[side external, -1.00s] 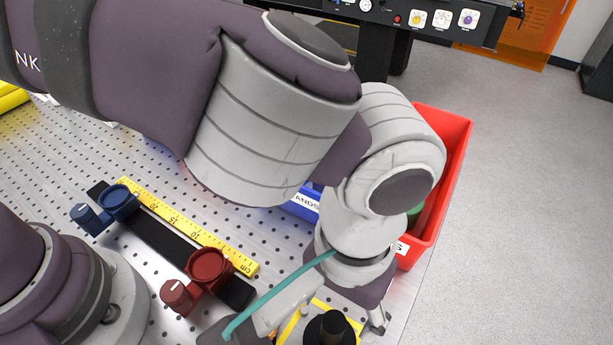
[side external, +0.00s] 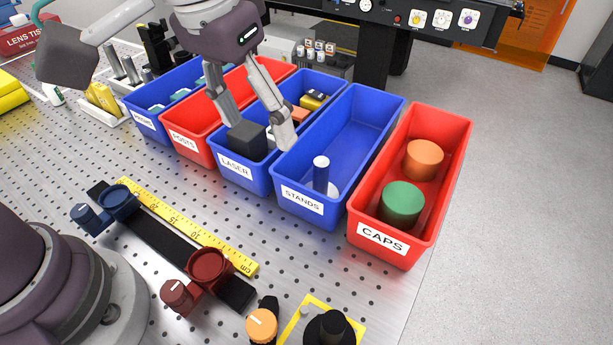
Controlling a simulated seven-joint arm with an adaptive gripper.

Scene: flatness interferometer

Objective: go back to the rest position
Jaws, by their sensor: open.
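My gripper (side external: 250,128) is open, its two fingers pointing down above the row of labelled bins at the back of the table. One finger hangs over the red POSTS bin (side external: 186,143) and the other over the blue LASER bin (side external: 236,173). A black block (side external: 248,140) shows behind and between the fingertips, in the LASER bin. I see nothing held between the fingers. The exact height of the fingertips above the bins is hard to tell.
The STANDS bin (side external: 303,202) holds a blue-topped post. The red CAPS bin (side external: 379,238) holds an orange and a green cap. Rail mounts (side external: 208,267), a yellow ruler (side external: 185,225) and an orange-topped knob (side external: 262,325) are nearer. The perforated table between ruler and bins is clear.

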